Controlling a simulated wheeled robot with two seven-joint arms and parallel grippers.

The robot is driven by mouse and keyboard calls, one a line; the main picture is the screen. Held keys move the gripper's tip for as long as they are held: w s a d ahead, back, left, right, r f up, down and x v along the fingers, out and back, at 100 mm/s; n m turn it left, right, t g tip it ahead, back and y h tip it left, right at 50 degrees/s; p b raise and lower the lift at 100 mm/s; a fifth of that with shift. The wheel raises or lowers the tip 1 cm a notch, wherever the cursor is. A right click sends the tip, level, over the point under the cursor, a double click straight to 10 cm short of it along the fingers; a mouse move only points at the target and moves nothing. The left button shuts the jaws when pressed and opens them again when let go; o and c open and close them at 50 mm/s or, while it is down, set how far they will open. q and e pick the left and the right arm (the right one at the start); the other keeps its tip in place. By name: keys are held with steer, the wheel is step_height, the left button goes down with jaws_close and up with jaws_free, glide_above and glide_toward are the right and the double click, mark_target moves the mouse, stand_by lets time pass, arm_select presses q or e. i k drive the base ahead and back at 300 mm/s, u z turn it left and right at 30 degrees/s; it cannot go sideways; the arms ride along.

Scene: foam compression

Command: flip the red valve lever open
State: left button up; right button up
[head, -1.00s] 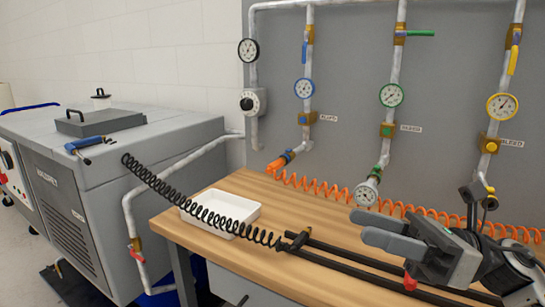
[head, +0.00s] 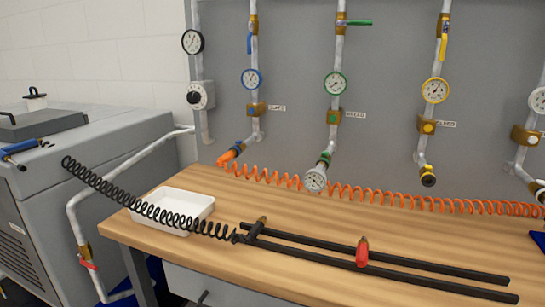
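A small red lever (head: 88,264) sits on a brass valve (head: 84,250) on the pale pipe beside the grey machine, at the lower left of the head view. The lever looks set across the pipe, but it is small and its exact angle is hard to tell. A second red piece with a brass top (head: 362,254) stands at the black tubes on the wooden bench. Neither of my grippers shows in the head view now.
The wooden bench (head: 300,225) holds a white tray (head: 190,222), a black coiled hose (head: 140,204), black tubes (head: 420,282) and an orange coiled hose (head: 385,196). Gauges and blue, green and yellow valve handles line the wall panel. The grey machine (head: 110,155) stands left.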

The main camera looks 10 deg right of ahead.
mark_target(88, 265)
steer(key=z, duration=0.65)
steer(key=k, duration=0.25)
steer(key=u, duration=1.9)
steer(key=i, duration=1.5)
steer(key=z, duration=0.2)
steer(key=k, duration=1.3)
steer(key=u, duration=0.15)
steer(key=i, duration=0.6)
steer(key=z, duration=0.95)
steer(key=i, duration=0.3)
steer(key=z, duration=0.05)
